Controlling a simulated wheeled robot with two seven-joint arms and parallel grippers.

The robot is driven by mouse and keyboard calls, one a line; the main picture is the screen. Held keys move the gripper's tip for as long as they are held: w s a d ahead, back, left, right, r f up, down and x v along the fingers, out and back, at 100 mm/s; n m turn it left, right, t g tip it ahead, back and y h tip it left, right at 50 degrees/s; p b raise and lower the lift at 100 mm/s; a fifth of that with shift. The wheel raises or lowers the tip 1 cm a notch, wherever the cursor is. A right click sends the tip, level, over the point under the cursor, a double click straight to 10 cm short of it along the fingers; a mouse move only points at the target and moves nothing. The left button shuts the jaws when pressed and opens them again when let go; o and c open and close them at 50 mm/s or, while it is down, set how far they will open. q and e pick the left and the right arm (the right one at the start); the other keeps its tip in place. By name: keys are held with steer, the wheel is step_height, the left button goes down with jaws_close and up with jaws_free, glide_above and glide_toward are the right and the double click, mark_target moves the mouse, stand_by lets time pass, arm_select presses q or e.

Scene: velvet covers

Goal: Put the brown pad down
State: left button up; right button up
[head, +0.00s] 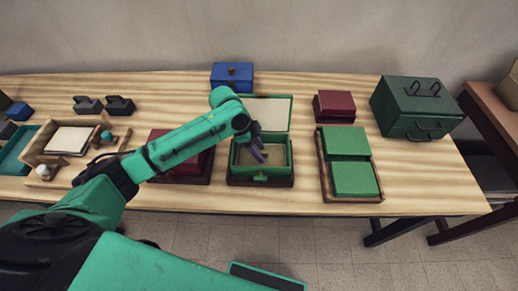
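My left gripper (262,153) reaches down into an open green box (262,179) at the middle of the table. Its dark fingers are small and partly hidden by the wrist, so I cannot tell whether they are open or shut. The inside of the box looks brown (280,154). I cannot tell whether this is the brown pad or the box's lining, nor whether the fingers touch it. The box's lid (267,112) stands open at the back with a pale inner face. My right gripper is not in view.
A dark red box (195,168) stands close left, partly behind my arm. A wooden tray with green pads (352,160) lies right. A small red box (334,106), a blue box (232,76) and a dark green chest (415,105) stand farther back. Bare wood (435,180) shows at right.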

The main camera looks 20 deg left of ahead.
arm_select(q)
steer(key=shift+r, duration=0.1)
steer(key=b+v, duration=0.1)
steer(key=v, duration=1.1)
